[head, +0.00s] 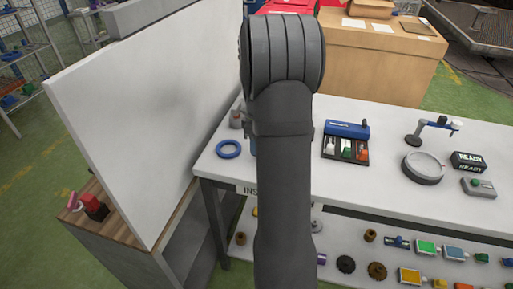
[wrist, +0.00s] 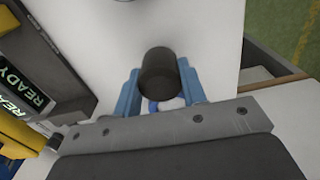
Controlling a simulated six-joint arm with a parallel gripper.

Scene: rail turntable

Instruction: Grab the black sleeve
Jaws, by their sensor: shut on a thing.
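The black sleeve (wrist: 158,70) is a dark cylinder between the two blue fingers of my gripper (wrist: 160,82) in the wrist view. The fingers are shut on its sides. A bit of blue shows just below the sleeve between the fingers; I cannot tell what it belongs to. In the head view my arm hides the sleeve and nearly all of my gripper, so I cannot tell whether the sleeve is clear of the white table (head: 300,165).
A blue ring (head: 229,149) lies left of my arm. A tall white panel (head: 150,110) stands on the left. Lower shelf holds several small parts.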

